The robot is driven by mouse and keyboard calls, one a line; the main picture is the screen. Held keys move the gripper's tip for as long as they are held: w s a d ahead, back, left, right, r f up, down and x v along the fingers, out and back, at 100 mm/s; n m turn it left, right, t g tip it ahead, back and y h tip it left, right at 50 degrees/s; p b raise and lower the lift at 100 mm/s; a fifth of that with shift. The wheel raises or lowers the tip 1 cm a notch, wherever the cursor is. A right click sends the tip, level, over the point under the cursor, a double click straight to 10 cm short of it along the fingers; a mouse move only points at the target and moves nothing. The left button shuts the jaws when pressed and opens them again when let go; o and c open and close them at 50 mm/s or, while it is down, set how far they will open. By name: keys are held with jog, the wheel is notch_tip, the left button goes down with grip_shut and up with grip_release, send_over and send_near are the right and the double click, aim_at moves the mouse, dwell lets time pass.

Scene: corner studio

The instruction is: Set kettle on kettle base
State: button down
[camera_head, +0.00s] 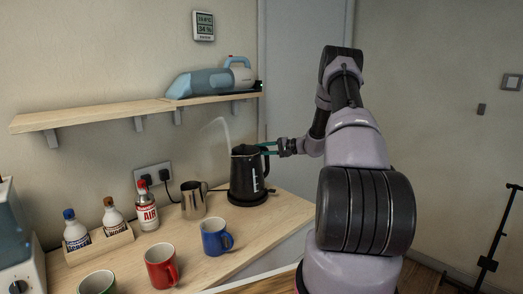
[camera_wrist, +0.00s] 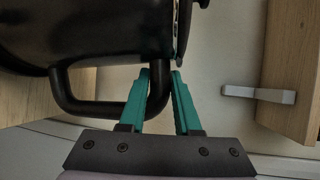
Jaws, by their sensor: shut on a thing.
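The black kettle (camera_head: 245,170) stands upright at the back right of the counter, near the wall. A dark round kettle base (camera_head: 247,199) shows under it; I cannot tell whether the kettle is fully seated. My gripper (camera_head: 268,148) reaches in from the right at the height of the kettle's top. In the wrist view, the green fingers of my gripper (camera_wrist: 160,82) are closed around the handle of the kettle (camera_wrist: 95,35). The handle's far side is hidden by the fingers.
A wall shelf (camera_head: 130,110) with a handheld vacuum (camera_head: 205,82) is above. Its bracket (camera_wrist: 258,94) shows in the wrist view.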

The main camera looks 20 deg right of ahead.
jog(key=shift+f, duration=0.25)
jog(key=c, duration=0.9)
grip_release()
jog(key=shift+f, duration=0.2)
jog(key=shift+v, duration=5.5)
jog(key=shift+s+r, duration=0.1)
